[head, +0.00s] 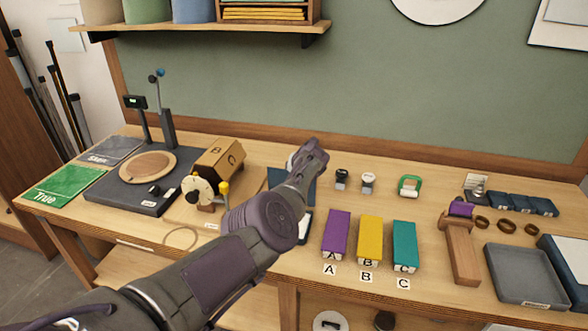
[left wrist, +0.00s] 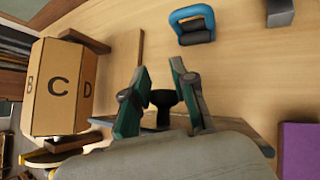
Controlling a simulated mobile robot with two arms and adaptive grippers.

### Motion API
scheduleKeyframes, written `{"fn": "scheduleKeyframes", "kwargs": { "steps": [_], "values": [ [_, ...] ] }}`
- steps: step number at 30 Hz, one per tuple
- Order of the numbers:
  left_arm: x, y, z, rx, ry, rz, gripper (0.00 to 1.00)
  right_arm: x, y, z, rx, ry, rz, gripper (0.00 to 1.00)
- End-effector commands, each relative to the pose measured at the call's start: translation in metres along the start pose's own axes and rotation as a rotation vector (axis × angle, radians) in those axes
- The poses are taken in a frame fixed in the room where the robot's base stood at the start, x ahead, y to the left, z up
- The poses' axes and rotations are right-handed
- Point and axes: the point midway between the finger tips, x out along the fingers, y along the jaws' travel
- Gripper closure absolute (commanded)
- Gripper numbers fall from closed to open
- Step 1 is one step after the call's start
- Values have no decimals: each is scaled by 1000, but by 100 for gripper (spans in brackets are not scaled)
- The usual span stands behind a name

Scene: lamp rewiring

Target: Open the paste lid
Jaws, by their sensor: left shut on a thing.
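My left gripper (head: 312,158) reaches over the blue mat (head: 278,182) in the middle of the bench. In the left wrist view, the gripper (left wrist: 161,78) has its two green-sided fingers on either side of a small dark piece (left wrist: 163,98) with a wide round top and narrower stem. It is shut on this piece. I cannot tell whether the piece is the paste lid, or whether a pot is under it, as the wrist housing hides the lower part. In the head view my own gripper hides the piece. My right gripper is not in view.
A cardboard box with letters (head: 220,158) stands left of the gripper, beside a dial wheel (head: 198,191). Purple (head: 336,233), yellow (head: 369,238) and teal (head: 404,245) blocks sit in front.

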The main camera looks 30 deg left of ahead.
Motion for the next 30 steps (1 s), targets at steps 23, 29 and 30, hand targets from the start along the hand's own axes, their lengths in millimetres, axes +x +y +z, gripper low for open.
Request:
{"fn": "scheduleKeyframes", "kwargs": {
  "steps": [23,29,30],
  "values": [
    [4,-8,-17,9,41,-11,100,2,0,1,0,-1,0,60],
    [4,-8,-16,9,39,-10,51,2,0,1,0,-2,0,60],
    [4,-8,-16,9,39,-10,49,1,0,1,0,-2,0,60]
  ]
}}
